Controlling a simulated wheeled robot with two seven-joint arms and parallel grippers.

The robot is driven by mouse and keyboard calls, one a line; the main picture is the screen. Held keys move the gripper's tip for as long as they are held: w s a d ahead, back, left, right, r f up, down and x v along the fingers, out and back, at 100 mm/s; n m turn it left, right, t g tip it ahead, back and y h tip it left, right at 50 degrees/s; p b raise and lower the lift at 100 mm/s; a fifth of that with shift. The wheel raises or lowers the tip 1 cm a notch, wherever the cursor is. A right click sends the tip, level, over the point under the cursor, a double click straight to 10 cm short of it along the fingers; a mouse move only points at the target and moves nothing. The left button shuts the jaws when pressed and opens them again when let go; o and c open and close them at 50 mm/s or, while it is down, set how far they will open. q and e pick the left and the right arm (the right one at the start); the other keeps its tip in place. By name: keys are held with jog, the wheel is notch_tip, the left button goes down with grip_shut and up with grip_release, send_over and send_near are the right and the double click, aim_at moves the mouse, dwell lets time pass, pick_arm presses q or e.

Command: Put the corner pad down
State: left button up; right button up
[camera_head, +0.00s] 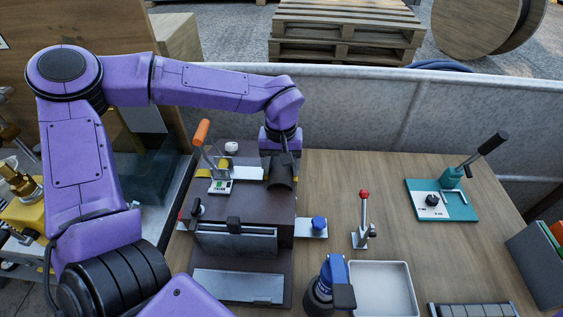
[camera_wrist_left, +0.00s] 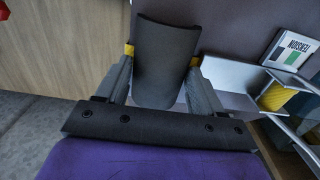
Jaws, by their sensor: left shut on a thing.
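The corner pad (camera_head: 281,176) is a dark, curved piece. My left gripper (camera_head: 284,155) is shut on it, over the right part of the dark brown box's top (camera_head: 240,205). In the left wrist view the pad (camera_wrist_left: 163,62) sits between the two fingers of my left gripper (camera_wrist_left: 160,75), with yellow bits at its sides. I cannot tell whether the pad touches the box. My right gripper is not in view.
An orange-handled tensioner (camera_head: 203,135) stands left of the pad on the box, with a light strap (camera_head: 248,173) between. A red-knobbed lever (camera_head: 364,212), a blue-black tool (camera_head: 331,285), a pale tray (camera_head: 384,289) and a teal clamp (camera_head: 442,202) stand right on the wooden table.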

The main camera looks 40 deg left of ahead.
pick_arm(q)
jog(key=shift+f, duration=0.2)
jog(key=o, duration=1.1)
jog(key=shift+c, duration=0.2)
jog(key=shift+w+d, duration=0.2)
jog(key=shift+s+a, duration=0.1)
jog(key=shift+a, duration=0.05)
jog(key=shift+r, duration=0.25)
notch_tip(320, 180, up, 13)
